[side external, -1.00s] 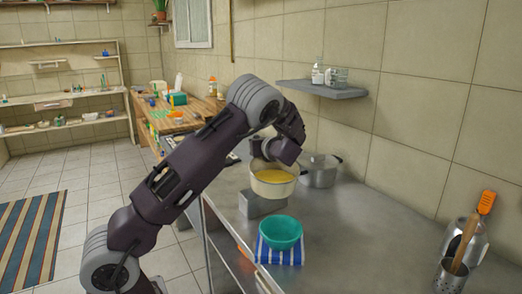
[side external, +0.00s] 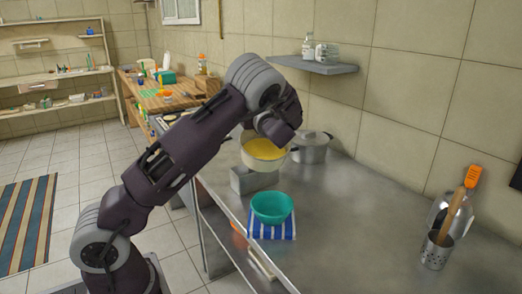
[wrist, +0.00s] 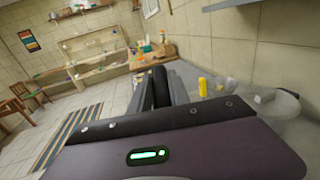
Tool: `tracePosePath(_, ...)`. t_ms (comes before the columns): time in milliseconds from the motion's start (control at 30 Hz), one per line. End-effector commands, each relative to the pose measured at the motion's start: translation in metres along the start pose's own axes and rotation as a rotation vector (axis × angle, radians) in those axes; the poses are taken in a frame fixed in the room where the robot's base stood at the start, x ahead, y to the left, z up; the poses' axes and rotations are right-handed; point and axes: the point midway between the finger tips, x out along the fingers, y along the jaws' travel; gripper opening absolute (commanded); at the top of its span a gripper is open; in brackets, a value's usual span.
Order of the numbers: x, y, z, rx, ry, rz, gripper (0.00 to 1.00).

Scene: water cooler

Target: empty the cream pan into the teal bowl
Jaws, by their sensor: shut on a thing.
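The cream pan (side external: 262,165) holds yellow contents and is in the side external view, above the grey block. It looks slightly tilted. My gripper (side external: 272,130) is shut on the pan, at its far side; its fingertips are mostly hidden by my arm. The teal bowl (side external: 272,208) stands upright on a blue-and-white striped cloth (side external: 284,232), in front of the block and apart from the pan. I see no contents in the bowl. In the wrist view my gripper (wrist: 162,88) shows as dark fingers; its hold on the pan is unclear there.
The grey block (side external: 240,183) stands just behind the bowl. A lidded metal pot (side external: 313,150) is close to the pan's right. A utensil holder (side external: 436,250) stands at the far right. A wall shelf (side external: 315,66) is above. The counter (side external: 350,220) right of the bowl is clear.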

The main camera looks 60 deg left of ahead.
Motion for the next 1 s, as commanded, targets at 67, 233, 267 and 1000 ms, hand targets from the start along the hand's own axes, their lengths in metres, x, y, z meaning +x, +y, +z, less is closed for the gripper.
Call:
tracePosePath(67, 0.000, 0.000, 0.001, -0.001, -0.005, 0.000, 0.00)
tracePosePath(233, 0.000, 0.000, 0.002, -0.001, -0.007, 0.000, 0.00)
tracePosePath(267, 0.000, 0.000, 0.002, -0.001, -0.007, 0.000, 0.00)
tracePosePath(1000, -0.016, 0.000, 0.027, 0.001, -0.161, 0.001, 0.00)
